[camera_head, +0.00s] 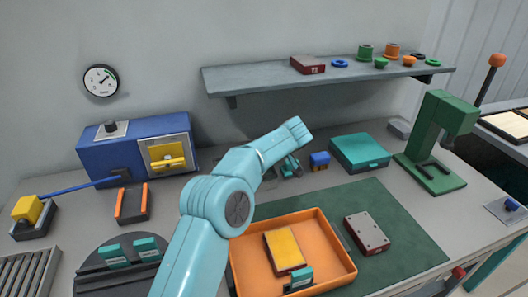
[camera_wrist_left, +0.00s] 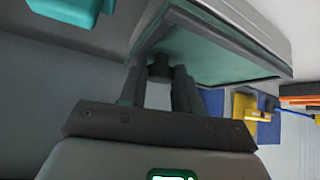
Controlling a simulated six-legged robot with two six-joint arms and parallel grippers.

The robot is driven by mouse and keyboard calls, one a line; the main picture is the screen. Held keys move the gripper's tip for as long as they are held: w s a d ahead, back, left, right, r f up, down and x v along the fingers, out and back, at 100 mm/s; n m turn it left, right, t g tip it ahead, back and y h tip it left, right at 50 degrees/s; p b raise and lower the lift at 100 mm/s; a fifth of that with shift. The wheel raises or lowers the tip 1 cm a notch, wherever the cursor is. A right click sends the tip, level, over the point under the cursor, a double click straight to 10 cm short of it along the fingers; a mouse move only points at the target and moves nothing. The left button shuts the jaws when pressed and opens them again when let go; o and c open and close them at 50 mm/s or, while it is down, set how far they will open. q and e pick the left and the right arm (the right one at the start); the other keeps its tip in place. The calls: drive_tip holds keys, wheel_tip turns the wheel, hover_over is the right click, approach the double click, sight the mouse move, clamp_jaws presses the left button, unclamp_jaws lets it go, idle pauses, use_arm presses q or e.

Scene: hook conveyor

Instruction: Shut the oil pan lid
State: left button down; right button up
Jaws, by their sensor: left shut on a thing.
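My left arm crosses the middle of the head view, and its gripper (camera_head: 290,168) is low at the back of the bench, partly hidden by the forearm. In the left wrist view my left gripper (camera_wrist_left: 160,85) is shut on a small dark knob (camera_wrist_left: 160,67). The knob sits at the edge of a grey-rimmed panel with a teal face (camera_wrist_left: 215,58), which looks like the oil pan lid. It appears tilted in that view; how far it stands open I cannot tell. In the head view my arm hides most of the pan. My right gripper is in neither view.
A teal case (camera_head: 360,151) and a small blue block (camera_head: 320,159) are right of the gripper. A blue machine (camera_head: 135,147) stands left. An orange tray (camera_head: 335,283) with a yellow block is in front. A shelf (camera_head: 270,78) hangs above.

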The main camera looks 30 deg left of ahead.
use_arm(q)
drive_tip(key=shift+w+f, duration=0.1)
drive_tip(key=shift+f, duration=0.2)
drive_tip(key=c, duration=0.8)
unclamp_jaws()
drive_tip(key=shift+f, duration=0.1)
drive_tip(key=v, duration=1)
drive_tip(key=b+v, duration=0.1)
drive_tip(key=v, duration=0.5)
drive_tip(key=shift+w+d, duration=0.2)
drive_tip(key=shift+w, duration=0.05)
